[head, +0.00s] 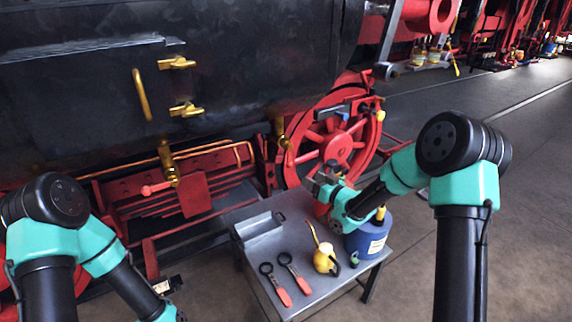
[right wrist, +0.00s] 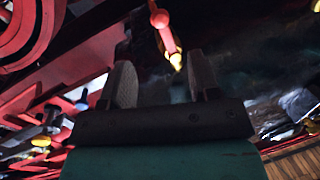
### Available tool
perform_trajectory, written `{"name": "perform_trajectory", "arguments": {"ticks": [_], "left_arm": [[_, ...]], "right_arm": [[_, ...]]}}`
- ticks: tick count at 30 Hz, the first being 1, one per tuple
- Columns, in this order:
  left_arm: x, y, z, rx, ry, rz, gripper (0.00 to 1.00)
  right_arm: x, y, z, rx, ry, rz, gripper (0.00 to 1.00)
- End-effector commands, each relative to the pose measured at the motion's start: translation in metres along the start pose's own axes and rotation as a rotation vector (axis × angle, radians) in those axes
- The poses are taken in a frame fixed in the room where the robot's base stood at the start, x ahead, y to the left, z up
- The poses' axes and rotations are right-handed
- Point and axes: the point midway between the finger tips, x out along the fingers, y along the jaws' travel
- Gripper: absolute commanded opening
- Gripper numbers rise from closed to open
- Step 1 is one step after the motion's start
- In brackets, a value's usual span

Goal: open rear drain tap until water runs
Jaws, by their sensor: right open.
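Two brass drain taps hang under the black cylinder in the head view. The left one (head: 169,165) has a red-knobbed lever (head: 155,188) pointing left. The other (head: 281,133) is beside the red wheel. My right gripper (head: 324,183) is in front of that wheel, below and right of this second tap. In the right wrist view, its open, empty fingers (right wrist: 158,82) face a red lever with a ball end (right wrist: 159,18) and a brass end, apart from them. I cannot tell which tap this lever belongs to. No running water shows. My left arm ends low at the left; its fingers are unclear.
A grey metal table (head: 325,284) stands in front, with two red-handled tools (head: 277,285), a yellow oil can (head: 325,260), a blue container (head: 369,236) and a grey tray (head: 259,223). My right forearm passes above the container. Open floor lies to the right.

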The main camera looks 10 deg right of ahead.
Motion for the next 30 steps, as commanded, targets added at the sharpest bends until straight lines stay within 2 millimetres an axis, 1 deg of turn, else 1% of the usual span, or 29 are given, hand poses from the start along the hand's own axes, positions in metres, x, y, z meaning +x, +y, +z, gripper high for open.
{"name": "perform_trajectory", "arguments": {"ticks": [1,3,21,25,30], "left_arm": [[0.000,0.000,0.000,0.000,0.000,0.000,0.57],[0.000,0.000,0.000,0.000,0.000,0.000,0.57],[0.000,0.000,0.000,0.000,0.000,0.000,0.57],[0.000,0.000,0.000,0.000,0.000,0.000,0.57],[0.000,0.000,0.000,0.000,0.000,0.000,0.57]], "right_arm": [[0.009,0.000,0.001,-0.001,-0.001,-0.002,0.56],[0.022,-0.001,0.001,-0.001,0.000,-0.002,0.56],[0.121,-0.001,0.001,0.000,0.000,-0.001,0.56],[0.135,0.000,0.001,0.001,-0.001,0.001,0.56],[0.141,0.000,0.001,0.002,-0.001,0.001,0.56]]}}
